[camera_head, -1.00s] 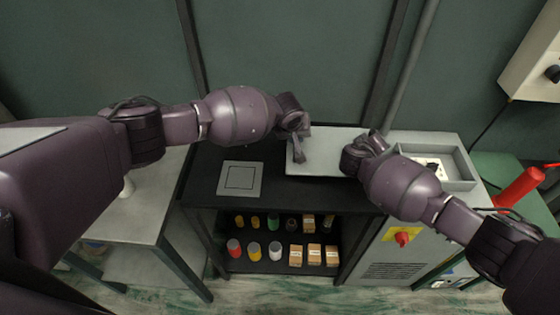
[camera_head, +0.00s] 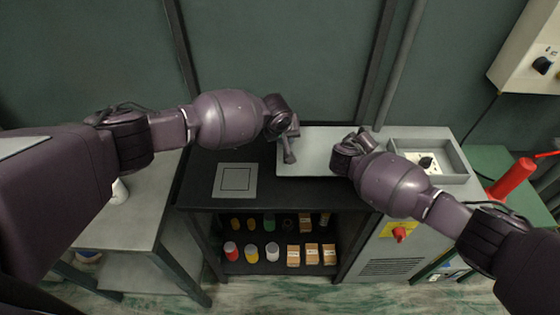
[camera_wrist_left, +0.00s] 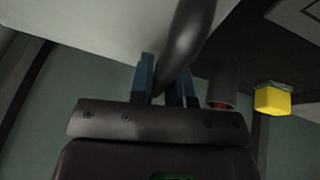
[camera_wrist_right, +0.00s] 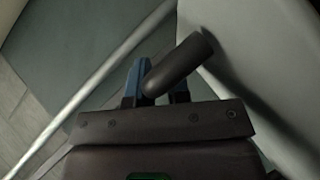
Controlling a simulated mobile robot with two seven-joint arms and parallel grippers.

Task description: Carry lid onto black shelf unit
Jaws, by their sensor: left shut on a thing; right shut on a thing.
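The lid (camera_head: 315,142) is a flat light-grey panel with dark handles. It is over the right part of the black shelf unit (camera_head: 203,172), near the grey machine; the gap beneath is hard to tell. My left gripper (camera_head: 289,145) is shut on a dark handle (camera_wrist_left: 187,35) at the lid's left side; the lid's underside or face (camera_wrist_left: 80,25) fills the upper left wrist view. My right gripper (camera_head: 347,158) is shut on the other handle (camera_wrist_right: 182,64), beside the lid's pale surface (camera_wrist_right: 275,50) in the right wrist view.
A square grey plate (camera_head: 235,180) lies on the shelf unit's left top. Several cans and boxes (camera_head: 293,254) stand on its lower shelves. The grey machine (camera_head: 455,174) with an open recess is at right. A grey table (camera_head: 140,215) is at left.

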